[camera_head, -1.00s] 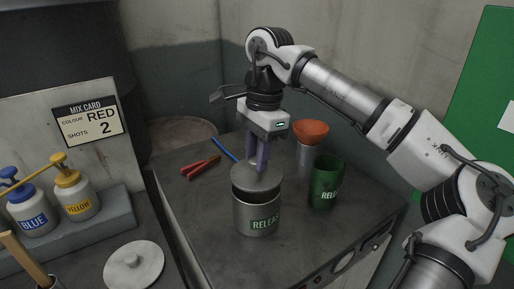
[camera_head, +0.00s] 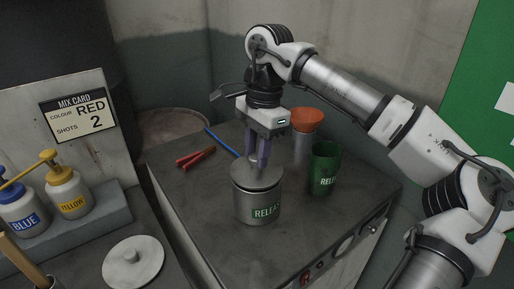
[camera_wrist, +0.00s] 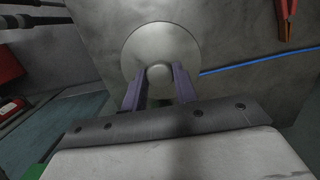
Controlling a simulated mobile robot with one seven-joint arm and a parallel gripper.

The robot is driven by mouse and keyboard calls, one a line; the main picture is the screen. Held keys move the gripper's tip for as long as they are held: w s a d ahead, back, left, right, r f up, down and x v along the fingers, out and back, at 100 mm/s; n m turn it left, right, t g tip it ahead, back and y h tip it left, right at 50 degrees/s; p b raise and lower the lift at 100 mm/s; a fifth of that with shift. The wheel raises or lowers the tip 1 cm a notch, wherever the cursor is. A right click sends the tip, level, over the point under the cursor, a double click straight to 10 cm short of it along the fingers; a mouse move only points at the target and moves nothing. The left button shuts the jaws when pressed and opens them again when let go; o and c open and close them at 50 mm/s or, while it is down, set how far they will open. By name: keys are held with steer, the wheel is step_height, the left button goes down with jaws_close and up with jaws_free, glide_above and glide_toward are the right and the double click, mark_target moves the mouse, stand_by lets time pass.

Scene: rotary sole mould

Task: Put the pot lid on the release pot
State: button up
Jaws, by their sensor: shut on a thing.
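The grey release pot (camera_head: 256,207), with a green RELEASE label, stands upright on the dark metal cabinet top. The round grey pot lid (camera_head: 244,175) lies over its mouth; a thin dark line shows between lid and pot, so I cannot tell if it is fully seated. My gripper (camera_head: 258,168) points down from above, its two purple fingers shut on the lid's knob. In the wrist view the lid (camera_wrist: 150,45) shows as a disc with its knob between the fingers of my gripper (camera_wrist: 160,78). The lid hides the pot's inside.
A green labelled cup (camera_head: 325,168) stands right of the pot, with an orange-topped grey container (camera_head: 305,122) behind. Red-handled pliers (camera_head: 195,158) and a blue rod (camera_head: 221,142) lie behind left. Another grey lid (camera_head: 133,262) and pump bottles (camera_head: 67,193) occupy the left bench.

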steer(key=shift+f, duration=0.5)
steer(key=o, duration=1.1)
steer(key=shift+c, duration=0.2)
step_height(320, 180, up, 14)
steer(key=w+d+b, duration=0.1)
steer(key=shift+d, duration=0.15)
steer(key=shift+f, duration=0.15)
